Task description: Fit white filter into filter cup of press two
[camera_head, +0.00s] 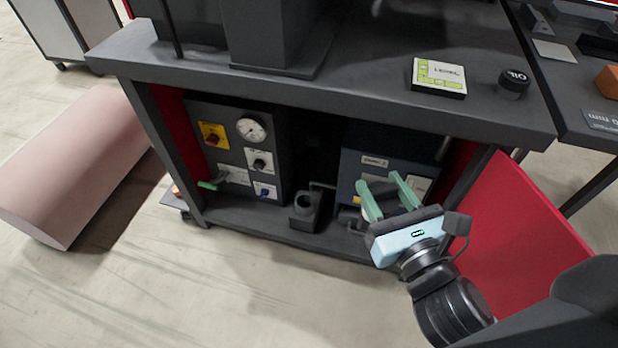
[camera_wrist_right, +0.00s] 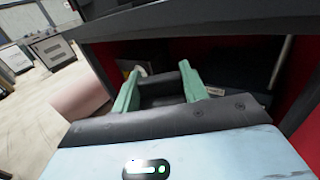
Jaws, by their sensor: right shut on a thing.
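My right gripper (camera_head: 388,196), with two green fingers, reaches into the open lower bay of the dark bench. It also shows in the right wrist view (camera_wrist_right: 158,80). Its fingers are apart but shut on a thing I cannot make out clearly. A pale patch shows between the fingers in the head view, and a dark block shows between them in the wrist view. I cannot identify a white filter for certain. A dark block with a round opening (camera_head: 304,207) stands on the bay floor, left of the gripper. Whether it is the filter cup is unclear. My left gripper is out of view.
A panel with a gauge (camera_head: 252,129) and knobs is in the bay at left. A blue-grey unit (camera_head: 361,167) stands behind my right gripper. The worktop (camera_head: 345,88) overhangs the bay. A red panel (camera_head: 505,225) is at right, a pink bolster (camera_head: 75,165) at left.

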